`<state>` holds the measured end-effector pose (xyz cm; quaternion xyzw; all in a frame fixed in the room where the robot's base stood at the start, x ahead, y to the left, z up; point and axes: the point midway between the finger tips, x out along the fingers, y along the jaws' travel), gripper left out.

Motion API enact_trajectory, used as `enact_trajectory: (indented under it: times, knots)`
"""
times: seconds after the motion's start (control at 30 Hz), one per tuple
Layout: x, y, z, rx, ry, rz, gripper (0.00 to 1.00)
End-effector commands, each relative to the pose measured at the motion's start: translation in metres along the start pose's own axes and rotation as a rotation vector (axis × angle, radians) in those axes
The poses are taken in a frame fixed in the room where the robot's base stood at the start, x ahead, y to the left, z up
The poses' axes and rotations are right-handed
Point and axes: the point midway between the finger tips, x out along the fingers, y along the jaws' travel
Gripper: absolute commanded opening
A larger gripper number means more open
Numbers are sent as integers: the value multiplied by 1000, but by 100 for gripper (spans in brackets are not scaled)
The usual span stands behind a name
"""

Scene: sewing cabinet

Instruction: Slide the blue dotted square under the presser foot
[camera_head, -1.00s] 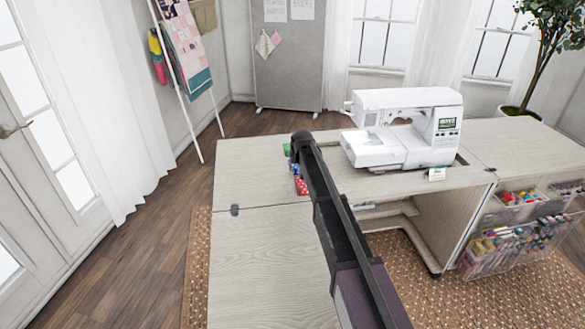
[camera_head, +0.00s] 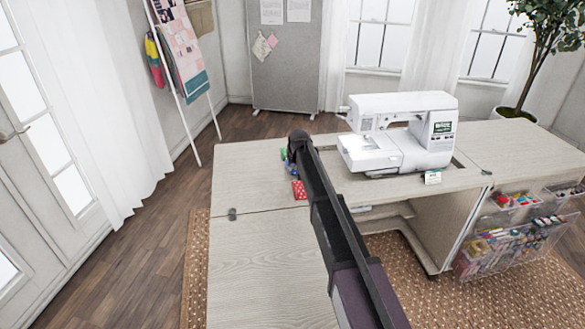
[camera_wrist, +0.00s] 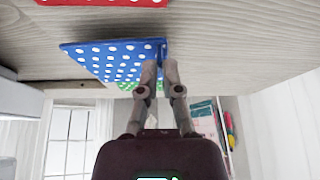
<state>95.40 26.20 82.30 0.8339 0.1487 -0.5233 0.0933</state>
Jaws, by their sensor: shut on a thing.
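The blue dotted square (camera_wrist: 112,58) shows in the wrist view, on the pale wooden tabletop. My gripper (camera_wrist: 162,68) is shut on its edge near one corner. In the head view, only a little of the blue square (camera_head: 293,170) shows beside my arm, and my arm hides the fingertips. The white sewing machine (camera_head: 405,104) stands to the right of my gripper, with its needle end facing left. The presser foot is too small to make out.
A red dotted square (camera_head: 299,190) lies on the near side of the blue one, and a green piece (camera_head: 284,154) on its far side. The cabinet top (camera_head: 240,172) is clear to the left. Clear bins (camera_head: 515,235) hang at the right.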

Motion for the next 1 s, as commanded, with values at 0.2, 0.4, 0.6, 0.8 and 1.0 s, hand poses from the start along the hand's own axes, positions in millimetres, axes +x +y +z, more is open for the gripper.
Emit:
enact_trajectory:
  times: [0.2, 0.4, 0.6, 0.8, 1.0]
  knots:
    - [-14, 0, -7, 0, 0, 0, 0]
    - [-24, 0, -12, 0, 0, 0, 0]
    - [-28, 0, -13, 0, 0, 0, 0]
    - [-27, 0, -13, 0, 0, 0, 0]
    - [-27, 0, -13, 0, 0, 0, 0]
